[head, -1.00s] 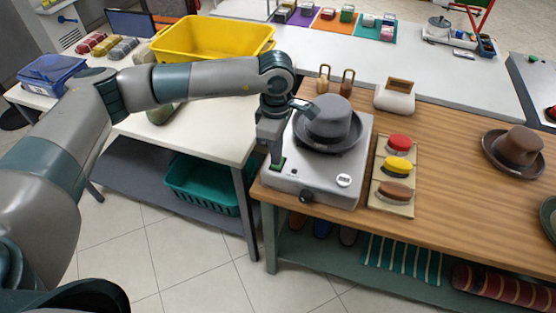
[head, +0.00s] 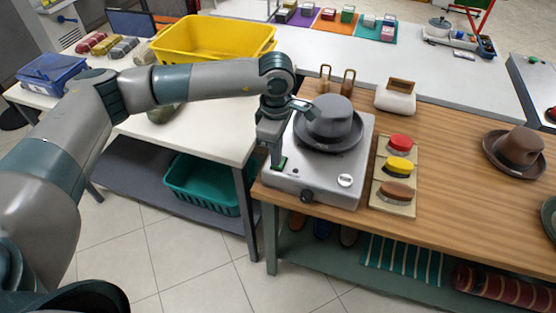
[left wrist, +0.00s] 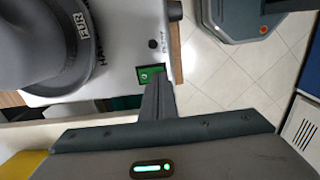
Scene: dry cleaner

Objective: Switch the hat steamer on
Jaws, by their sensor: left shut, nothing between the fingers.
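The hat steamer (head: 333,189) is a light grey box at the left end of the wooden counter, with a grey hat (head: 331,120) on top. A green switch (head: 283,163) sits at its front left corner; it also shows in the left wrist view (left wrist: 146,73). A dark knob (head: 306,196) is on the front face and a round white gauge (head: 344,181) on the front right of the top. My left gripper (head: 276,164) is shut and empty, pointing down with its tips at the switch. I cannot tell whether they touch it. My right gripper is out of view.
A tray of brushes (head: 394,190) stands right of the steamer. Two wooden-handled items (head: 336,80) stand behind it. A brown hat (head: 515,150) lies farther right. A yellow bin (head: 212,40) is on the white table at left. The counter between brushes and brown hat is clear.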

